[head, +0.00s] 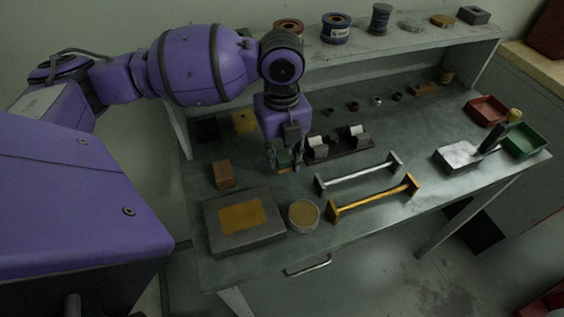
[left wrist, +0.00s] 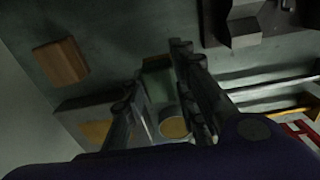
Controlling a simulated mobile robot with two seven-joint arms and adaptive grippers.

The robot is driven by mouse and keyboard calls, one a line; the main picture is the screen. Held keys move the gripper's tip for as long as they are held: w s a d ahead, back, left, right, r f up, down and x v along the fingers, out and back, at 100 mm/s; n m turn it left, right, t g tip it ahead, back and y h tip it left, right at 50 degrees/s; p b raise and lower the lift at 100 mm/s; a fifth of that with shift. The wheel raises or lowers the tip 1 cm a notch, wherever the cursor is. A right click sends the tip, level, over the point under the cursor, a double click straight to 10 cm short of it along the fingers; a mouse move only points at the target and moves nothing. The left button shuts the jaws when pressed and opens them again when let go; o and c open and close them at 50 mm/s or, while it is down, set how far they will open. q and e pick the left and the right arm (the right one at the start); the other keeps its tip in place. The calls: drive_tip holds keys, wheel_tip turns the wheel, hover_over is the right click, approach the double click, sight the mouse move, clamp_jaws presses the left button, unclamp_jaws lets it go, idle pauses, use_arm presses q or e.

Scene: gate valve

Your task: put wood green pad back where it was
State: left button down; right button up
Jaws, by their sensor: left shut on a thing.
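My left gripper (head: 284,164) points down over the bench, left of its middle, and is shut on the wood green pad (head: 284,170). Only a small tan and greenish part of the pad shows between the fingers in the head view. In the left wrist view the pad's green face (left wrist: 156,82) lies between the fingers of the gripper (left wrist: 157,70). I cannot tell whether the pad touches the bench. My right gripper is in neither view.
A brown wooden block (head: 222,175) stands left of the gripper. A grey plate with a yellow patch (head: 243,240) and a round tin (head: 303,215) lie in front.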

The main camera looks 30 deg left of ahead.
sight(281, 163)
use_arm(q)
drive_tip(key=f, duration=0.3)
drive_tip(key=shift+w+a+f, duration=0.2)
drive_tip(key=shift+f, duration=0.2)
drive_tip(key=shift+f, duration=0.15)
drive_tip(key=c, duration=1.4)
unclamp_jaws()
wheel_tip(281, 163, up, 12)
drive_tip(key=shift+f+p, duration=0.15)
drive_tip(key=shift+p, duration=0.15)
drive_tip(key=shift+r, duration=0.35)
